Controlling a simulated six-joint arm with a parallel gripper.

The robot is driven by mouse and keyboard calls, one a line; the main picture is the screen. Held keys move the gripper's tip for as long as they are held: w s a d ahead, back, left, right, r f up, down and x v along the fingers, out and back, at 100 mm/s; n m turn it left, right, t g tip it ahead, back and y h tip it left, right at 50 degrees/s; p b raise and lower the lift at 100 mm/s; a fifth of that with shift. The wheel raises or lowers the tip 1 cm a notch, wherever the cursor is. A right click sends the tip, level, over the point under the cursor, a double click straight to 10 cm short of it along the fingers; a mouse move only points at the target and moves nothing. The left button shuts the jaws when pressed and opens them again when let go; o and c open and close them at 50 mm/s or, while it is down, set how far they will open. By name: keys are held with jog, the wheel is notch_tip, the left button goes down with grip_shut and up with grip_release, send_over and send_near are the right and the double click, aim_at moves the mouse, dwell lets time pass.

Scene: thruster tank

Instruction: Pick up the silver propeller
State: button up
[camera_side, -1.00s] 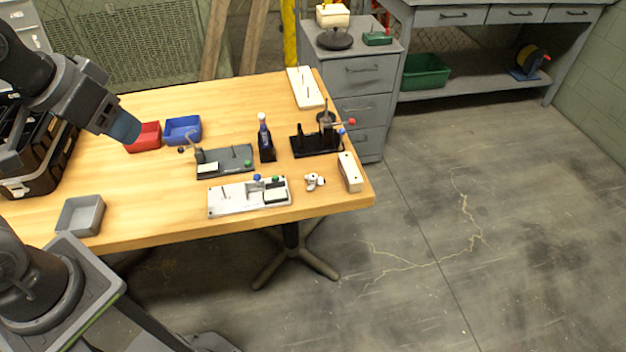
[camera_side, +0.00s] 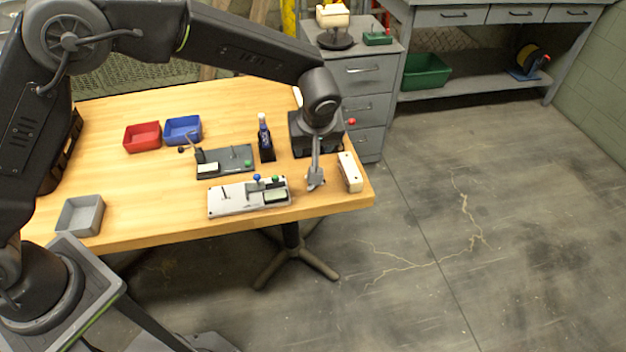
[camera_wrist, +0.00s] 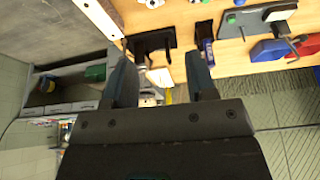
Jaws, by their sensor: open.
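The silver propeller (camera_side: 316,182) lies near the table's front right corner, between the white plate fixture and the white block. It is small and partly covered by my gripper in the side view. A pale piece at the top edge of the wrist view (camera_wrist: 152,3) appears to be the same propeller, cut off by the frame. My gripper (camera_wrist: 161,70) is open, with a wide empty gap between its two fingers. In the side view, my gripper (camera_side: 316,160) points down over the propeller; I cannot tell whether it touches it.
The white block (camera_side: 350,172) stands just right of the propeller. The white plate fixture (camera_side: 232,200) lies to its left. A black rack (camera_side: 298,142) and a dark bottle (camera_side: 265,138) stand behind. Red (camera_side: 142,137), blue (camera_side: 182,130) and grey (camera_side: 80,215) bins sit further left.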

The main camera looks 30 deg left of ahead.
jog(key=shift+n, duration=0.3)
jog(key=x, duration=0.3)
jog(key=d+x, duration=0.1)
jog(key=x, duration=0.6)
jog(key=shift+d+f, duration=0.35)
jog(key=shift+x, duration=2.95)
jog(key=shift+w+a, duration=0.15)
jog(key=shift+r, duration=0.1)
grip_shut()
